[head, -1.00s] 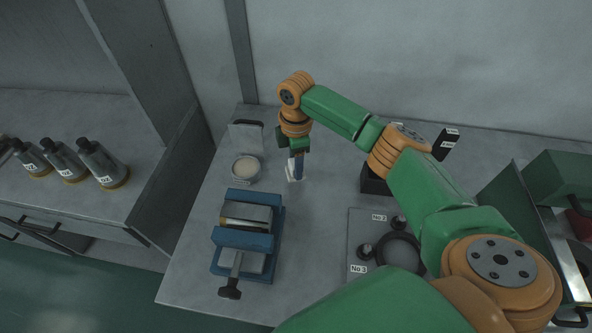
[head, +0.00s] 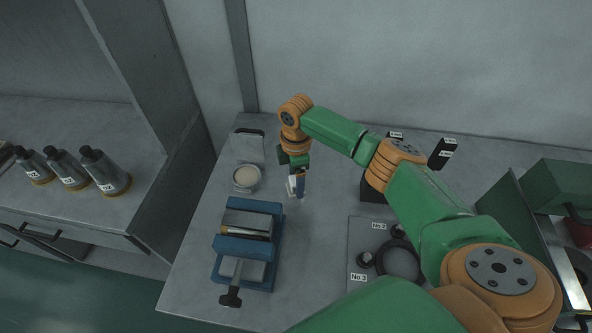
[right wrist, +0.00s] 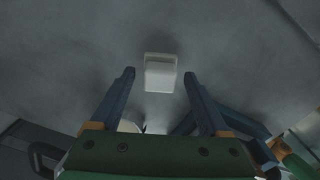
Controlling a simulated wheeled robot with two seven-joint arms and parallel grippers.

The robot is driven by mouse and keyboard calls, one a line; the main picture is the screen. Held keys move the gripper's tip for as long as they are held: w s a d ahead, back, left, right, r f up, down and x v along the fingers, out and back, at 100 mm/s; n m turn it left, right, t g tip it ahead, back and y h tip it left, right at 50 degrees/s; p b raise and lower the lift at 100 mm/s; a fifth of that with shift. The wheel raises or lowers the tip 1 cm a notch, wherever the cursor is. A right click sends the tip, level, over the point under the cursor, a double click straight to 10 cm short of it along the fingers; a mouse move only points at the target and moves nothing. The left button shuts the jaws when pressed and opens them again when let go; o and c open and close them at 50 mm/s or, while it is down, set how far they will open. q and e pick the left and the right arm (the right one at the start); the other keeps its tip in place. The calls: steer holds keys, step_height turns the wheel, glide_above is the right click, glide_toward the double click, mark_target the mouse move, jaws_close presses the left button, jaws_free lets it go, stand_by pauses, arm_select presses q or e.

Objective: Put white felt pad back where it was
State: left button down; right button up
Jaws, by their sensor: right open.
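The white felt pad (head: 291,187) is a small pale block on the grey worktop, right of the round dish. In the right wrist view the pad (right wrist: 161,73) lies ahead of the palm, between the lines of the two fingertips. My right gripper (head: 300,193) points down at the pad and partly covers it in the head view. Its blue fingers are open (right wrist: 159,76), with a gap on each side of the pad and nothing held. I cannot tell whether the pad touches the worktop all over. My left gripper is not in view.
A blue vise-like press (head: 229,247) stands in front, left of my gripper. A round dish (head: 247,177) and an upright plate (head: 247,147) are at the back left. A grey board with a black ring (head: 400,262) lies right. The worktop's middle is clear.

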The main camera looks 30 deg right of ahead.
step_height(320, 180, up, 12)
steer(key=shift+f+b, duration=0.25)
steer(key=shift+b, duration=0.2)
